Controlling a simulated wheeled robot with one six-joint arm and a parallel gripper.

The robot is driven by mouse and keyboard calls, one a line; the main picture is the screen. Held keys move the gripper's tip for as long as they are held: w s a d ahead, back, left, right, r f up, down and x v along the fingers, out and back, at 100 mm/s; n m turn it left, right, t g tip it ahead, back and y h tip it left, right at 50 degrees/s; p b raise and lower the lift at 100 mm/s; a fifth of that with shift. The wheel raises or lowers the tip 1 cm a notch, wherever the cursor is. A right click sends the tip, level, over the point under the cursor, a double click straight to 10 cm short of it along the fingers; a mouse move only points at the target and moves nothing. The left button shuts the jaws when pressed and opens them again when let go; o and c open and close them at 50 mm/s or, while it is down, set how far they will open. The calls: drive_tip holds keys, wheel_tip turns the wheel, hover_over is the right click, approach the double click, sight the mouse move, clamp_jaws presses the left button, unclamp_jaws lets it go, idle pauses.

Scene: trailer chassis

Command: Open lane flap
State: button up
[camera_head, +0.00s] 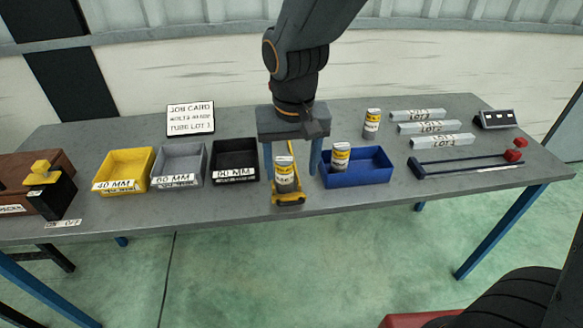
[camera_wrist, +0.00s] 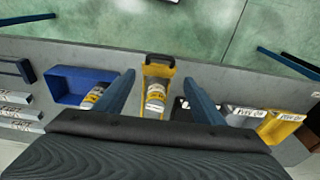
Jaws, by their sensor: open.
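A narrow yellow lane (camera_head: 290,201) stands at the table's front edge, with a can (camera_head: 286,174) in it. The can has a grey body and a white-and-yellow label. In the wrist view the lane (camera_wrist: 147,72) has a dark handle-like piece (camera_wrist: 159,59) across its table-edge end, and the can (camera_wrist: 155,93) lies behind it. I cannot tell for sure which part is the flap or whether it is shut. My gripper (camera_head: 291,163) is open above the lane, its two blue fingers on either side of the can and apart from it. The fingers also show in the wrist view (camera_wrist: 158,80).
Yellow (camera_head: 123,171), grey (camera_head: 179,166) and black (camera_head: 235,162) bins stand left of the lane. A blue bin (camera_head: 357,174) with a can (camera_head: 340,157) is close on the right. Another can (camera_head: 371,123) and labelled grey bars (camera_head: 428,127) stand further right.

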drive_tip(key=shift+c, duration=0.5)
drive_tip(key=shift+w, duration=0.15)
drive_tip(key=c, duration=0.3)
drive_tip(key=shift+g, duration=0.8)
drive_tip(key=w+r+b, duration=0.1)
drive_tip(key=w+b, duration=0.1)
drive_tip(key=w+a+r+b, duration=0.1)
drive_tip(key=w+r+b, duration=0.1)
drive_tip(key=shift+w+r+b, duration=0.15)
drive_tip(key=shift+r+b, duration=0.1)
drive_tip(key=shift+b, duration=0.05)
clamp_jaws()
drive_tip(key=p, duration=0.3)
hover_over(289, 199)
wheel_tip(289, 199, down, 11)
drive_tip(key=shift+s+d+f, duration=0.1)
drive_tip(key=shift+s+f, duration=0.3)
drive_tip(key=shift+s, duration=0.4)
